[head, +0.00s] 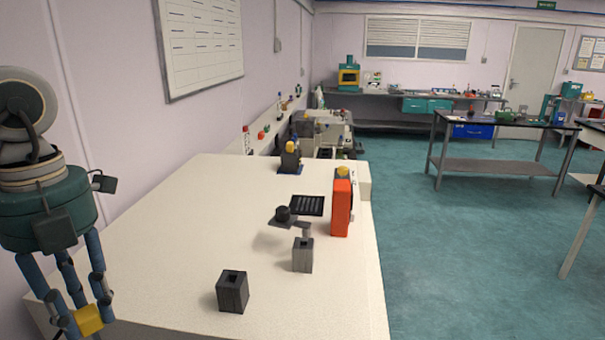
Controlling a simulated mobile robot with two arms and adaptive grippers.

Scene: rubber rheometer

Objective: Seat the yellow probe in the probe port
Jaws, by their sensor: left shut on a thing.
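My left gripper (84,318) hangs at the left edge of the head view, with its blue fingers pointing down. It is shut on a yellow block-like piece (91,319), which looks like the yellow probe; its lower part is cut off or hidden. The held piece is at the near left side of the white bench (180,230). A dark grey block with a square hole in its top (232,291) stands to its right, apart from it. A second grey block (302,256) stands farther back. I cannot tell which opening is the probe port. My right gripper is out of view.
An orange-red unit with a yellow top (341,207) stands near the bench's right edge. A dark holder with a yellow piece (290,158) stands at the back. The bench's left middle is clear.

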